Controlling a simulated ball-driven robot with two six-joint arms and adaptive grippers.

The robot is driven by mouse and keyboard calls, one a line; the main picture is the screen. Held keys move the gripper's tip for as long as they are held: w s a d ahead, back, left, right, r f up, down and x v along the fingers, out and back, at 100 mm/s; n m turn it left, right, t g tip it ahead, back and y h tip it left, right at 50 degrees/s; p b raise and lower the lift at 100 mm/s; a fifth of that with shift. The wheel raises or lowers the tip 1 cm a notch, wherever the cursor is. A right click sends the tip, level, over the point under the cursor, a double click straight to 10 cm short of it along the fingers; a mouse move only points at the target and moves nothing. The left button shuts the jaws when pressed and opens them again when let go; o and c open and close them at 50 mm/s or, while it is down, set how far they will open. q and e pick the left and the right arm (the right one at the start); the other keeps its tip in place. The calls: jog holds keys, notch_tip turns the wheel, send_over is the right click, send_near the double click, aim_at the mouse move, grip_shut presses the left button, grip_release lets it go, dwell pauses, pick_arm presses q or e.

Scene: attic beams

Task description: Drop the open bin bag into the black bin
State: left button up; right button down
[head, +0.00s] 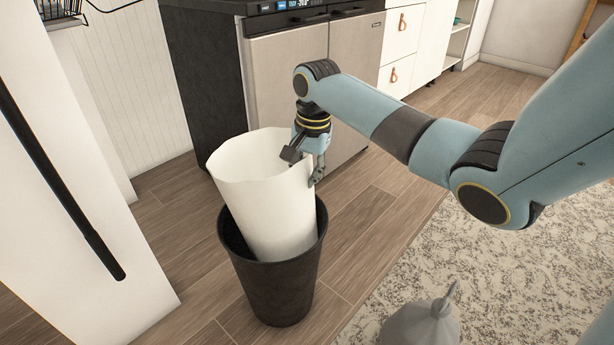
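The open bin bag (265,205) is white and tube-like, with its wide mouth facing up. Its lower part is inside the black bin (272,287), and its upper part stands well above the bin's rim, leaning a little to the left. The bin stands upright on the wood floor. My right gripper (304,166) is at the right edge of the bag's mouth, with one finger inside and one outside, and appears shut on that edge. The bottom of the bag is hidden in the bin. My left gripper is not in view.
A grey tied sack (421,322) lies on the patterned rug (500,262) at the lower right. A white cabinet with a long black handle (75,220) stands at the left. A steel-fronted appliance (290,70) stands behind the bin. Bare floor surrounds the bin.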

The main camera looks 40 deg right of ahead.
jog(key=c, duration=2)
grip_release()
jog(key=o, duration=0.6)
jog(key=shift+r, duration=0.4)
notch_tip(320, 180, up, 11)
jog(key=s, duration=0.1)
jog(key=shift+d, duration=0.2)
